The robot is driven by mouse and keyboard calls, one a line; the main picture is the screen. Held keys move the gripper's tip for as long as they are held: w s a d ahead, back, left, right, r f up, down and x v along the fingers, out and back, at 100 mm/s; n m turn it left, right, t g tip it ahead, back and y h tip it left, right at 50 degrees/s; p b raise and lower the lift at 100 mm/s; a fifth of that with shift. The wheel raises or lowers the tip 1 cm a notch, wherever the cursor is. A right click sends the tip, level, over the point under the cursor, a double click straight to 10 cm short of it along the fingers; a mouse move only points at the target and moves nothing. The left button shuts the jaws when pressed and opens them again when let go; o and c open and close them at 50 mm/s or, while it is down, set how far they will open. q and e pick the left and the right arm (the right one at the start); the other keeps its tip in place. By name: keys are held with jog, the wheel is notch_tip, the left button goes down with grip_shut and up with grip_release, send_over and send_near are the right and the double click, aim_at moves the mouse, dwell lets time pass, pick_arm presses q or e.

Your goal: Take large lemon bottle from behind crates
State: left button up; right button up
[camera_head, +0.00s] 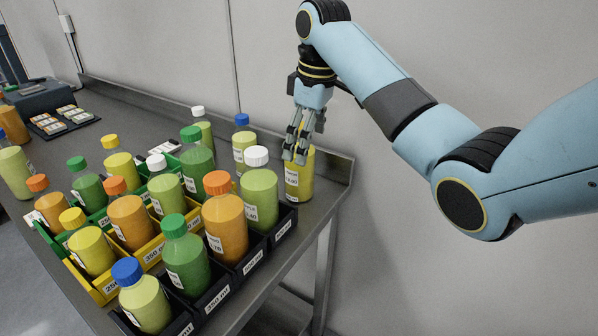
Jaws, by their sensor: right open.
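A large yellow lemon bottle (300,188) stands upright at the right end of the table, behind the crates. Its cap and upper left part are hidden by my right gripper (295,157). The right gripper comes down from above with its fingers pointing down at the bottle's top. It is open; whether the fingers touch the bottle I cannot tell. Black crates (213,293) with large bottles stand in front of it. My left gripper is not in view.
Yellow crates (105,288) and green crates hold several smaller bottles to the left. A bottle with a blue cap (243,148) stands just left of the lemon bottle. The wall is close behind, and the table's right edge (335,205) is near.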

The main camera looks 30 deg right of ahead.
aim_at(301, 126)
jog(key=shift+n+y, duration=0.3)
jog(key=w+r, duration=0.1)
jog(key=w+d+r, duration=0.1)
jog(key=r, duration=0.1)
jog(key=w+r, duration=0.1)
jog(key=shift+w+d+r, duration=0.25)
jog(key=shift+w+d, duration=0.05)
jog(key=shift+w, duration=0.05)
jog(key=f, duration=0.4)
jog(key=shift+w+a+f, duration=0.2)
jog(key=shift+w+f, duration=0.05)
jog(key=shift+w, duration=0.05)
jog(key=f, duration=0.3)
jog(key=w+f, duration=0.1)
jog(key=f, duration=0.1)
jog(key=shift+a+f, duration=0.1)
jog(key=shift+f, duration=0.2)
jog(key=shift+c, duration=0.4)
jog(key=shift+r, duration=0.1)
jog(key=c, duration=1.7)
